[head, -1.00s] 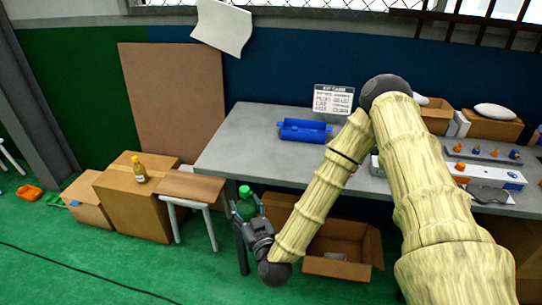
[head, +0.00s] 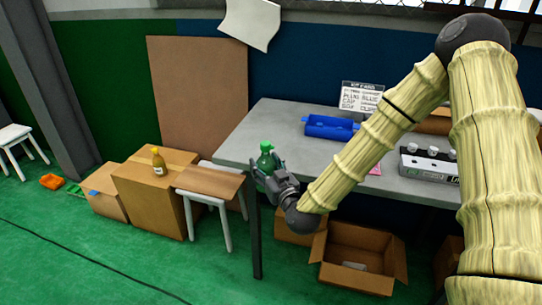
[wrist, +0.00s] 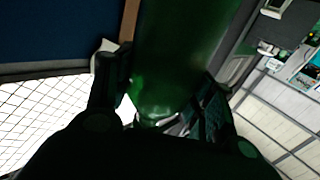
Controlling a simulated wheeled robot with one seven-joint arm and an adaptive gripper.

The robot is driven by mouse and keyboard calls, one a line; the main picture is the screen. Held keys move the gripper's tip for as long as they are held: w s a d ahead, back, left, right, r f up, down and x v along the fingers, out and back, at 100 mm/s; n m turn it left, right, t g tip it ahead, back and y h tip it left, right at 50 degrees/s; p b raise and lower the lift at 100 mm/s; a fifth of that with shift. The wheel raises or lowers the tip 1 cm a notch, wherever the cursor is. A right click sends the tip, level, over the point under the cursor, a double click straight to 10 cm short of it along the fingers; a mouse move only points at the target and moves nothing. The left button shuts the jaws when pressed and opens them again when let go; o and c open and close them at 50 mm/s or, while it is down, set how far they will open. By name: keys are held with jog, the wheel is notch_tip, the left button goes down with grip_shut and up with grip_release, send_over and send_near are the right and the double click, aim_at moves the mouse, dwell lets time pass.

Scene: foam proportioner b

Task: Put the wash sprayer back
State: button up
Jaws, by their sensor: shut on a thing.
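A green bottle (head: 266,160), which looks like the wash sprayer, is held in my gripper (head: 269,172) near the left front corner of the grey table (head: 240,142). It stands roughly upright in the head view, and its lower part is hidden by the gripper. In the wrist view the green bottle (wrist: 175,50) fills the middle, between the two dark fingers of my gripper (wrist: 160,105). The gripper is shut on it.
A yellow bottle (head: 158,160) stands on a cardboard box (head: 150,205) at left. A stool (head: 209,183) stands beside the table. An open box (head: 358,262) is on the floor below.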

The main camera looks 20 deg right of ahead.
jog(key=shift+w+d+r+b, duration=1.7)
jog(key=shift+d+r+b, duration=0.15)
jog(key=shift+r+b, duration=1.5)
jog(key=shift+n+y, duration=0.3)
jog(key=shift+y, duration=0.1)
jog(key=shift+w+d+f, duration=0.6)
jog(key=shift+w+f, duration=0.25)
jog(key=shift+w, duration=1.75)
jog(key=shift+w+d+f, duration=0.55)
jog(key=shift+w+f, duration=0.25)
jog(key=shift+w, duration=1.8)
jog(key=shift+w+d+f, duration=0.6)
jog(key=shift+w+f, duration=0.25)
jog(key=shift+w, duration=1.75)
jog(key=o, duration=1.3)
jog(key=shift+f, duration=0.15)
